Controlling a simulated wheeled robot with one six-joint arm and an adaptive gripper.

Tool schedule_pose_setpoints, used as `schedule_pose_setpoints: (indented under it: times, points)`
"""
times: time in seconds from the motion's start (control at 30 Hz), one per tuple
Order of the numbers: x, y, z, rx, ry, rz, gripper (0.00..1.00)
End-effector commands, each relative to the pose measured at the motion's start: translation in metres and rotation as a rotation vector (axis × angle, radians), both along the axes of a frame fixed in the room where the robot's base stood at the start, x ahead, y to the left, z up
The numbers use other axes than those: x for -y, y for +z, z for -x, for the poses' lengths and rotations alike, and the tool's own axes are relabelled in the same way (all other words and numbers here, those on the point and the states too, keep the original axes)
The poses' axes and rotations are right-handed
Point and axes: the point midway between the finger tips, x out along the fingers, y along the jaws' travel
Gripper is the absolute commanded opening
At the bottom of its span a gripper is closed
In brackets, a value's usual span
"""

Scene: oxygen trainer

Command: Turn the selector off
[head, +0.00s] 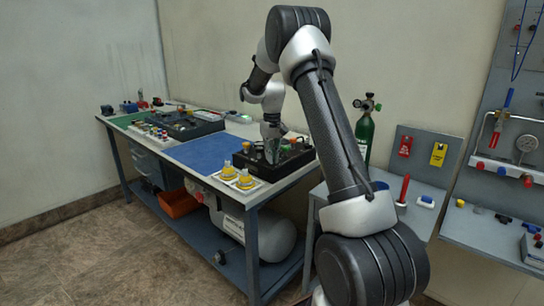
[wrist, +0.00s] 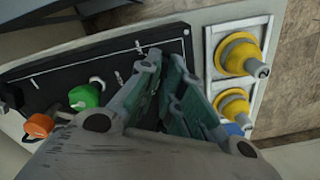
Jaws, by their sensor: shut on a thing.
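The black control box (head: 298,158) sits at the near right end of the workbench. In the wrist view its dark panel (wrist: 62,78) has white line markings, a green knob (wrist: 84,96) and an orange knob (wrist: 38,126). My gripper (head: 272,153) points down over the box. In the wrist view my gripper (wrist: 167,64) has its fingers straddling a spot on the panel's right part. It is shut on the selector, which the fingers hide, so its angle cannot be told.
Two yellow knobs on white plates show beside the box (head: 245,181), and in the wrist view (wrist: 240,55). A blue mat (head: 205,152) lies to the left. A green gas cylinder (head: 365,130) stands behind my arm. A side table with a red handle (head: 404,190) is at right.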

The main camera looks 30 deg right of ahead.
Motion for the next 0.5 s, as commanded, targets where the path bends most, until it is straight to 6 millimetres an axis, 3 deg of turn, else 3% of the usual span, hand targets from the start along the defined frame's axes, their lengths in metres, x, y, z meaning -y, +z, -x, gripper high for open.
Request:
schedule_pose_setpoints:
  times: [0.17, 0.2, 0.3, 0.5]
  points:
    - [0.0001, 0.0004, -0.0003, 0.001, 0.000, 0.000, 0.00]
    - [0.0001, 0.0004, -0.0003, 0.001, 0.000, 0.000, 0.10]
    - [0.0001, 0.0003, -0.0002, 0.001, 0.000, 0.000, 0.29]
    - [0.0000, 0.0002, -0.0001, 0.001, -0.001, 0.000, 0.30]
